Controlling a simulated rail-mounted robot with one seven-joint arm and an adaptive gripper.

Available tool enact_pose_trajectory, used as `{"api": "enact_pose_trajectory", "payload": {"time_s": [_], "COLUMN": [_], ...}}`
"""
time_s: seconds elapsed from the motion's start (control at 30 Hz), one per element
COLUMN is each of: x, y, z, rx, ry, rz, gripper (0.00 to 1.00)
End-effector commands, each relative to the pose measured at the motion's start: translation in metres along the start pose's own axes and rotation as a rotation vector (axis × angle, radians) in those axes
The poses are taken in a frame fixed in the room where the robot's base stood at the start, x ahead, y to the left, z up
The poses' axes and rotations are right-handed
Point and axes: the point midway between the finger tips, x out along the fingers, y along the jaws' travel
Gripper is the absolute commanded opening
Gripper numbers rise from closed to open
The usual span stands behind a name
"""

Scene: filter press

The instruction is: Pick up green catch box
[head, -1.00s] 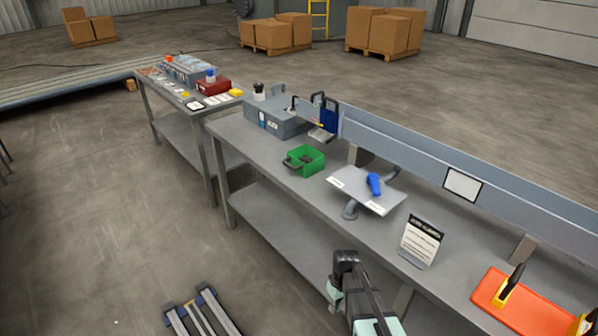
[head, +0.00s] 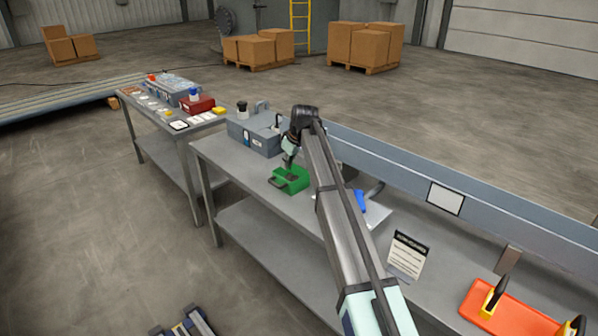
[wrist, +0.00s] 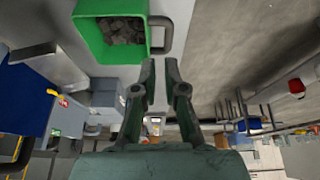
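The green catch box (head: 290,180) stands on the grey workbench (head: 240,166), with its dark handle on the left side. In the wrist view the green catch box (wrist: 92,45) is at the upper left, holding dark grey lumps, and its dark handle (wrist: 163,36) sticks out to the right. My gripper (head: 289,160) is just above the box in the head view. In the wrist view my gripper (wrist: 159,66) has two dark fingers apart with a gap between them, just short of the handle and not touching it. Nothing is between the fingers.
A grey case (head: 255,136) stands behind the box. A tilted plate with a blue tool (head: 360,200) is partly hidden by my arm. A long grey-blue beam (head: 400,175) runs along the bench's back.

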Motion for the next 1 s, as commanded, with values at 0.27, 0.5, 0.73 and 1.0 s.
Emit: {"api": "enact_pose_trajectory", "payload": {"time_s": [0.27,0.5,0.73,1.0], "x": [-0.008,0.037,0.08,0.104], "y": [0.012,0.011,0.011,0.011], "z": [-0.025,-0.024,-0.024,-0.023], "rx": [0.048,0.046,0.046,0.046], "ry": [-0.001,-0.003,-0.002,-0.001], "rz": [-0.008,-0.008,-0.008,-0.006], "gripper": [0.1,0.1,0.1,0.1]}}
